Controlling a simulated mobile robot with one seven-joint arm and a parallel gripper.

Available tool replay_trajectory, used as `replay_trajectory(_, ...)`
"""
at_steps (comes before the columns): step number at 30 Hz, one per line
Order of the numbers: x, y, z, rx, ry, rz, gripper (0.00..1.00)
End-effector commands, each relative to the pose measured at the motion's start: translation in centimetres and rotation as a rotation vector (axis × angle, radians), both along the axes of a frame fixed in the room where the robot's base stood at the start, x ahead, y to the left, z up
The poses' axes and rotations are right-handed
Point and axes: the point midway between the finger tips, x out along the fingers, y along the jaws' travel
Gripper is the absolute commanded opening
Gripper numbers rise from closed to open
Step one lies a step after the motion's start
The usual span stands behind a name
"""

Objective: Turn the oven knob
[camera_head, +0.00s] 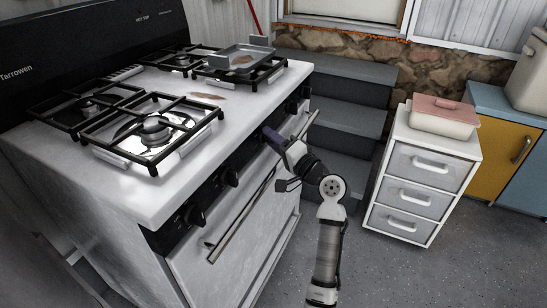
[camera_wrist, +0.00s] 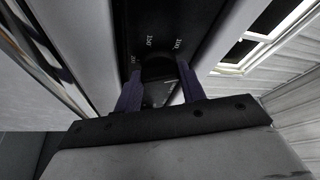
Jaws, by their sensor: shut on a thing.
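The white stove (camera_head: 130,190) stands at the left in the head view, with a dark control strip of black knobs along its front. My gripper (camera_head: 271,137) is at the middle of this strip, its dark purple fingers against the panel. In the wrist view my gripper (camera_wrist: 160,88) has one finger on each side of a dark oven knob (camera_wrist: 158,66), shut on it. Pale numbers, among them 150 and 100, show on the panel around the knob. The knob's pointer cannot be made out. In the head view my gripper hides this knob.
Other knobs (camera_head: 231,175) sit along the strip on both sides. The oven door's bar handle (camera_head: 240,218) runs below them. A tray (camera_head: 240,58) rests on the back right burner. A white drawer unit (camera_head: 420,180) with a pink-lidded dish (camera_head: 444,112) stands right. Grey floor is open in front.

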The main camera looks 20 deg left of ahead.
Motion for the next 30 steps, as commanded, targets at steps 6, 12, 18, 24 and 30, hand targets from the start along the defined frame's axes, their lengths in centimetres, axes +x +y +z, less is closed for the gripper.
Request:
replay_trajectory(6,0.04,0.03,-1.27,-0.036,-0.184,0.001,0.17)
replay_trajectory(12,0.1,0.04,-1.34,-0.067,-0.347,0.002,0.17)
replay_trajectory(18,0.18,0.0,-1.34,-0.099,-0.513,0.002,0.17)
replay_trajectory(24,0.26,-0.04,-1.31,-0.132,-0.685,0.002,0.17)
replay_trajectory(30,0.36,-0.03,-1.21,-0.168,-0.869,0.002,0.17)
